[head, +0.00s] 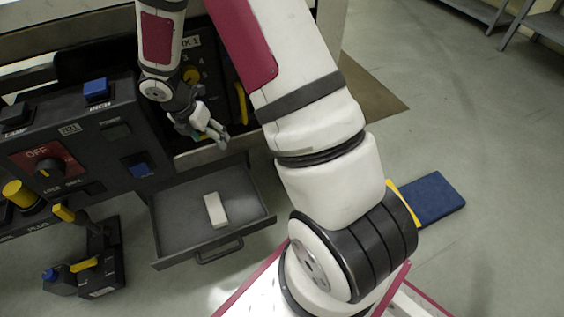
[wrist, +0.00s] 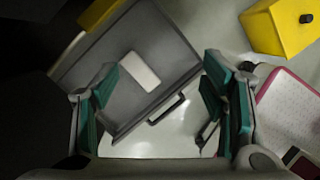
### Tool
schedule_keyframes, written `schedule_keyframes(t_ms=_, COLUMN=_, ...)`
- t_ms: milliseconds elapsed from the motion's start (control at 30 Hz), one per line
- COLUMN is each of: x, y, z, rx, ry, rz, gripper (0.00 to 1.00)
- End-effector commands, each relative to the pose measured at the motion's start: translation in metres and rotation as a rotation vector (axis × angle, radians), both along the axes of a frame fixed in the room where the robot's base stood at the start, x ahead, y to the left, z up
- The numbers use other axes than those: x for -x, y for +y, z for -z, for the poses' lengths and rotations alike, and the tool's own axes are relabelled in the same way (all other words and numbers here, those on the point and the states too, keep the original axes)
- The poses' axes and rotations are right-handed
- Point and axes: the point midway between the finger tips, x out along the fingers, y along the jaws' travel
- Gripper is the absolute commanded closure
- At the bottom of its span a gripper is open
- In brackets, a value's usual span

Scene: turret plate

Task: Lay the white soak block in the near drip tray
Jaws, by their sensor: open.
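The white soak block (head: 215,209) lies flat in a pulled-out grey tray or drawer (head: 175,232) with a bar handle at its front, below the dark control panel. The block also shows in the wrist view (wrist: 140,71), inside the same grey tray (wrist: 121,113), left of centre and beyond my fingertips. My gripper (head: 218,137) is open and empty, above and behind the tray near the panel. In the wrist view its green-padded fingers (wrist: 160,85) stand wide apart, with nothing between the pads. The block is apart from both fingers.
The panel carries an OFF selector (head: 50,169), a blue button (head: 96,88) and yellow handles. A dark device with a yellow lever (head: 84,265) stands left of the tray. A blue mat (head: 436,200) lies on the floor at right. A yellow box (wrist: 277,27) shows in the wrist view.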

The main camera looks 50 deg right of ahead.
Motion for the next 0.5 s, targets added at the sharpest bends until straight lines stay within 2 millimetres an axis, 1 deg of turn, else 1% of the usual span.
schedule_keyframes(t_ms=33, x=0.006, y=-0.003, z=-0.03, rx=0.024, ry=-0.035, rz=0.086, gripper=0.34)
schedule_keyframes(t_ms=100, x=0.019, y=-0.007, z=-0.064, rx=0.049, ry=-0.074, rz=0.22, gripper=0.34)
schedule_keyframes(t_ms=167, x=0.032, y=-0.009, z=-0.091, rx=0.063, ry=-0.111, rz=0.333, gripper=0.34)
schedule_keyframes(t_ms=200, x=0.042, y=-0.01, z=-0.109, rx=0.072, ry=-0.134, rz=0.41, gripper=0.34)
schedule_keyframes(t_ms=267, x=0.058, y=-0.01, z=-0.133, rx=0.079, ry=-0.171, rz=0.525, gripper=0.34)
schedule_keyframes(t_ms=300, x=0.069, y=-0.01, z=-0.149, rx=0.082, ry=-0.193, rz=0.602, gripper=0.34)
schedule_keyframes(t_ms=367, x=0.088, y=-0.007, z=-0.17, rx=0.08, ry=-0.228, rz=0.716, gripper=0.34)
schedule_keyframes(t_ms=400, x=0.101, y=-0.005, z=-0.183, rx=0.077, ry=-0.249, rz=0.793, gripper=0.34)
schedule_keyframes(t_ms=467, x=0.122, y=-0.002, z=-0.202, rx=0.07, ry=-0.28, rz=0.907, gripper=0.34)
schedule_keyframes(t_ms=500, x=0.135, y=0.001, z=-0.213, rx=0.061, ry=-0.298, rz=0.982, gripper=0.34)
